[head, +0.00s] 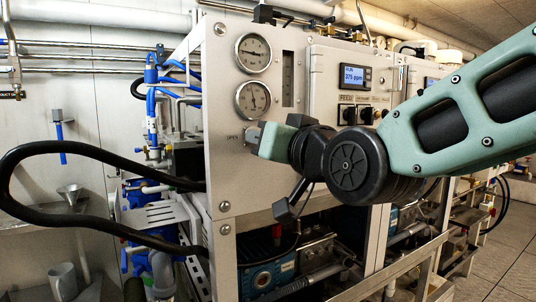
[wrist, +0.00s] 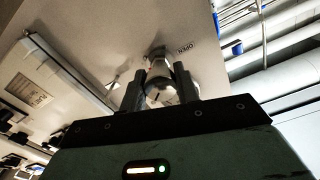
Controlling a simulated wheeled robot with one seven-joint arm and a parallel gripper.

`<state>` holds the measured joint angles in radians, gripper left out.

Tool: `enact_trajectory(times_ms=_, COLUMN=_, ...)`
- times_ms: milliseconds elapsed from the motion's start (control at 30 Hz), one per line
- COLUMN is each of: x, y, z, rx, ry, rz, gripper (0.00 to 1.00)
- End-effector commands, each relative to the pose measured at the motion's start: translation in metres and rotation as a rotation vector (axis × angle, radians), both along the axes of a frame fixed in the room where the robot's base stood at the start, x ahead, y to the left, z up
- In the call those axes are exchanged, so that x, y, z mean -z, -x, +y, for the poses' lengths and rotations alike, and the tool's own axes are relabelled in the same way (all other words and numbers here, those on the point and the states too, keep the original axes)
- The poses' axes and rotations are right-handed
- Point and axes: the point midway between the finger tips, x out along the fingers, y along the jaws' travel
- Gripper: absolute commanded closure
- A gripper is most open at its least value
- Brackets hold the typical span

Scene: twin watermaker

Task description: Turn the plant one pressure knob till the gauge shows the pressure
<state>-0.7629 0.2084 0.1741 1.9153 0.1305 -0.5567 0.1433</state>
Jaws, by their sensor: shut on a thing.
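In the head view my gripper (head: 254,136) reaches from the right to the front panel (head: 222,172) of the near unit, just below two round gauges. In the wrist view my gripper's two dark fingers (wrist: 160,90) stand on either side of a pale round knob (wrist: 158,68) on the panel and are closed on it. In the head view the gripper mostly hides the knob. The upper gauge (head: 253,53) and the lower gauge (head: 253,99) both face me with dark needles. Their scale numbers are too small to read.
A control box with a lit display (head: 355,76) and black switches (head: 348,114) is right of the gauges. A thick black hose (head: 90,150) loops at the left. Blue pumps (head: 270,272) sit below the panel. Floor (head: 515,255) shows clear at the far right.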

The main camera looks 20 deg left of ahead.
Motion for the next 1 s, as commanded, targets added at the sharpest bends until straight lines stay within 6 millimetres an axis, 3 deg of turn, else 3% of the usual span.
enact_trajectory(times_ms=767, x=0.0, y=-0.0002, z=-0.0001, rx=0.001, ry=-0.083, rz=0.1, gripper=0.92)
enact_trajectory(times_ms=800, x=0.0, y=-0.0002, z=-0.0001, rx=0.001, ry=-0.083, rz=0.1, gripper=0.66)
enact_trajectory(times_ms=867, x=0.0, y=-0.0002, z=-0.0001, rx=0.001, ry=-0.083, rz=0.1, gripper=0.49)
enact_trajectory(times_ms=1000, x=-0.0001, y=-0.0001, z=-0.0001, rx=0.001, ry=-0.083, rz=0.1, gripper=0.47)
